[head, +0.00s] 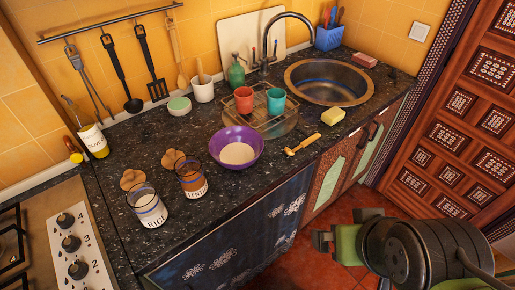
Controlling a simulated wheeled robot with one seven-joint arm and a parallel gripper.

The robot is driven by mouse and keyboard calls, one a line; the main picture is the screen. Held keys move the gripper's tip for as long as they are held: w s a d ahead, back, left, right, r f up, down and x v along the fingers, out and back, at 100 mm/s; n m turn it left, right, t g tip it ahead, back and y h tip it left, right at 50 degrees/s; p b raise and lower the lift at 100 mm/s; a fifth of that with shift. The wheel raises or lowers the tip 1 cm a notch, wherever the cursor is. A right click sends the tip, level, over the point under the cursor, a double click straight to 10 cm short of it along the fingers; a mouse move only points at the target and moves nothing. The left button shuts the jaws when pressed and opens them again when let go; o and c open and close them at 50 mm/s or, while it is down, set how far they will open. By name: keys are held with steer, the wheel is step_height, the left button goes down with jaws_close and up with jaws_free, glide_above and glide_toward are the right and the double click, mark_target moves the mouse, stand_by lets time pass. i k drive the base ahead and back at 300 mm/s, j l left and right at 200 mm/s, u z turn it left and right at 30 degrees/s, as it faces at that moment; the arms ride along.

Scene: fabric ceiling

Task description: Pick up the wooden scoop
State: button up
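The wooden scoop (302,145) is small and light brown. It lies flat on the dark speckled counter (225,205) near its front edge, right of a purple bowl (236,148). Nothing covers it. My gripper (322,240) is at the lower right, in front of the counter and apart from the scoop, which lies above it in the picture. Its fingers are small and partly hidden by my arm, so I cannot tell how far apart they are. I see nothing held in it.
A yellow sponge (333,116) lies just beyond the scoop. A wire rack (262,121) holds a red cup (244,100) and a teal cup (276,101). A round sink (330,82) is behind. Two jars stand left of the bowl. The counter around the scoop is mostly clear.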

mark_target(289, 152)
steer(key=i+l+u, duration=0.2)
steer(key=u, duration=0.3)
steer(key=i+l+u, duration=0.1)
steer(key=l+u, duration=0.35)
steer(key=i+l+u, duration=0.1)
steer(key=l+u, duration=0.15)
steer(key=u, duration=0.25)
steer(key=l+u, duration=0.35)
steer(key=u, duration=0.15)
steer(key=l+u, duration=0.45)
steer(key=k+l+u, duration=0.1)
steer(key=l+u, duration=0.15)
steer(key=u, duration=0.25)
